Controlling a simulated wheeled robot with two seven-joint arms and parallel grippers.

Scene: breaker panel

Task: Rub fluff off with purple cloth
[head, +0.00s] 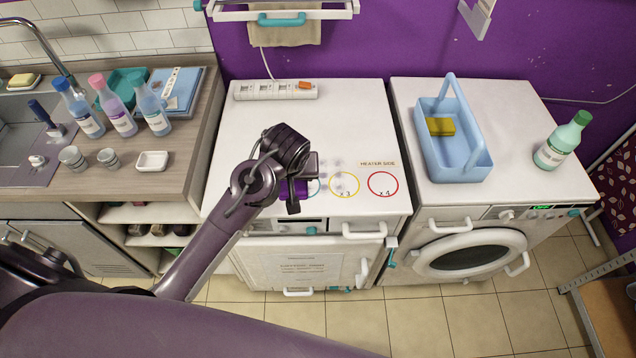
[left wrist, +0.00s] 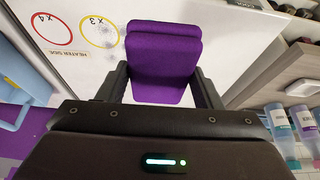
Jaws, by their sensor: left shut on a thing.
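My left gripper (head: 297,192) is over the front of the white worktop cabinet and shut on the purple cloth (left wrist: 162,62). The cloth is a folded pad between the two fingers in the left wrist view; only a purple corner (head: 288,191) shows in the head view. Faint grey fluff (head: 338,166) lies on the white top just right of the gripper, around the yellow circle marked x 3 (head: 344,185). Fluff also shows near that circle in the left wrist view. A bluish circle is mostly hidden behind the gripper. I cannot tell whether the cloth touches the surface.
A red circle marked x 4 (head: 383,184) lies right of the yellow one. A power strip (head: 275,90) is at the back. A blue caddy (head: 455,150) with a yellow sponge and a green bottle (head: 563,140) stand on the washing machine. Several bottles stand on the left counter.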

